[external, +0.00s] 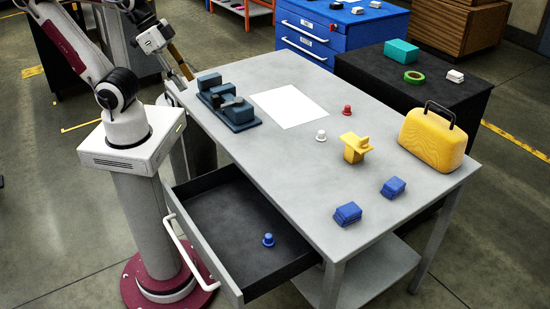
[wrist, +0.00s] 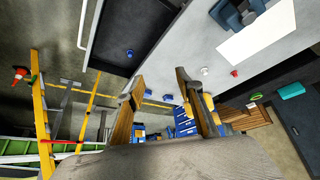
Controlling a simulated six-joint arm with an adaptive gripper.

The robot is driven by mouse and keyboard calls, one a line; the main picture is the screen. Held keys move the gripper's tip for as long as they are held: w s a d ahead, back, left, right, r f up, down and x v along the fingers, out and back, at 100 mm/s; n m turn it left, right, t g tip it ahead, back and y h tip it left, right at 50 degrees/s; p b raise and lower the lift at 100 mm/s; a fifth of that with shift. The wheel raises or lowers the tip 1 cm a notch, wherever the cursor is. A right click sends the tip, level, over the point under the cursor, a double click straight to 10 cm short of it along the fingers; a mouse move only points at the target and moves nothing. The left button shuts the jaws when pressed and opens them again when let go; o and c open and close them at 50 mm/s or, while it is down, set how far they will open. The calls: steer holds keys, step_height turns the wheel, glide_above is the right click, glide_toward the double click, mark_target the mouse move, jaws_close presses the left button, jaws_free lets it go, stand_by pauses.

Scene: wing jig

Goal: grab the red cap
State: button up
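The red cap (external: 347,110) stands on the grey table (external: 262,160), right of the white sheet, and nothing touches it. It also shows as a small red spot in the wrist view (wrist: 234,73). My gripper (wrist: 159,76) is open, with its two wood-brown fingers spread wide and nothing between them. In the external view my gripper is up by the table's far left corner, well away from the red cap, and is partly hard to make out.
A white cap (external: 321,135) and a yellow part (external: 355,148) stand near the red cap. A dark blue-grey jig (external: 228,112), a yellow case (external: 432,138) and blue blocks (external: 348,213) are on the table. The open drawer (external: 215,215) holds a blue cap (external: 268,240).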

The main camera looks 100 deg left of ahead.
steer(key=w+a+f+n+t+y, duration=0.1)
steer(key=w+a, duration=0.4)
steer(key=w, duration=0.5)
steer(key=w+a+f+n+t, duration=0.1)
steer(key=w+a, duration=0.3)
steer(key=w, duration=0.7)
steer(key=w+a+f+n+t+y, duration=0.15)
steer(key=w+a, duration=0.35)
steer(key=w, duration=0.5)
steer(key=w+a+f+n+y, duration=0.1)
steer(key=w+a+f+y, duration=0.1)
steer(key=w+a+f, duration=0.8)
steer(key=n+y, duration=0.2)
glide_toward(347, 106)
steer(key=shift+w+a+f+t, duration=0.25)
steer(key=shift+w+f, duration=0.05)
steer(key=shift+f, duration=0.2)
steer(key=shift+w+a+f+t, duration=0.2)
steer(key=shift+w+a+f, duration=0.15)
steer(key=shift+f, duration=0.2)
steer(key=shift+w, duration=0.1)
steer(key=shift+x, duration=1.2)
steer(key=shift+x, duration=2.55)
